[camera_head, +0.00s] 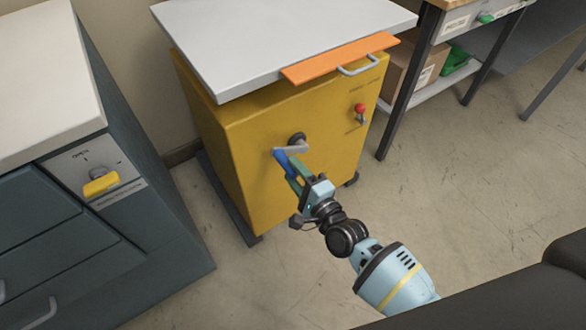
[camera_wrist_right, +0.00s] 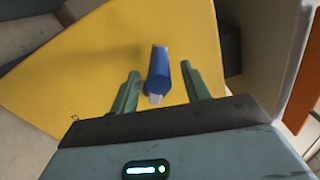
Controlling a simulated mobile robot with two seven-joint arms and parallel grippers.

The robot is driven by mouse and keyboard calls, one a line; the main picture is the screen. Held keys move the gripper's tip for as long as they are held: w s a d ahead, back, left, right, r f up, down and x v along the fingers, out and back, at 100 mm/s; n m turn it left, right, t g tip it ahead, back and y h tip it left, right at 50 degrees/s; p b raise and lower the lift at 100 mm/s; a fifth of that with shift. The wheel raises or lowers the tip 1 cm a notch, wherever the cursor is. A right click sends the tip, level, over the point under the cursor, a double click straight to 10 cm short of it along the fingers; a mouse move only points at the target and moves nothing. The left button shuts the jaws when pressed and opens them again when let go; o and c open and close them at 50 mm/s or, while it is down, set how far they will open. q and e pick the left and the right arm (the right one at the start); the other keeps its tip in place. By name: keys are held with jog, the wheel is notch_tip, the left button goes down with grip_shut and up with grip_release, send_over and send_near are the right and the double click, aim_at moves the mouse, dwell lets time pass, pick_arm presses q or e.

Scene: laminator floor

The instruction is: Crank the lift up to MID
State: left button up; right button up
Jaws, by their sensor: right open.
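The lift is a yellow cabinet (camera_head: 250,160) with a grey top plate (camera_head: 280,35). Its crank (camera_head: 292,149) is a grey arm on a dark hub on the front face, with a blue handle (camera_head: 281,160) at the arm's left end. In the right wrist view the blue handle (camera_wrist_right: 159,76) stands between the two green fingers. My right gripper (camera_head: 290,169) is open around the handle, with a gap visible on each side (camera_wrist_right: 160,92). Part of the handle is hidden by the fingers in the head view. My left gripper is not in view.
An orange strip (camera_head: 340,58) with a metal handle edges the top plate. A red-knobbed lever (camera_head: 360,109) is on the yellow face, upper right. A dark cabinet with a yellow knob (camera_head: 101,184) stands left. A workbench (camera_head: 440,75) stands right. Floor at right is clear.

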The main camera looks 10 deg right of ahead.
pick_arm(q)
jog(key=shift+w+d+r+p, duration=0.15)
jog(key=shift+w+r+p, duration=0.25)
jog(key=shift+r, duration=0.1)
pick_arm(e)
jog(key=v, duration=0.6)
jog(key=shift+s+d, duration=0.15)
jog(key=shift+s, duration=0.15)
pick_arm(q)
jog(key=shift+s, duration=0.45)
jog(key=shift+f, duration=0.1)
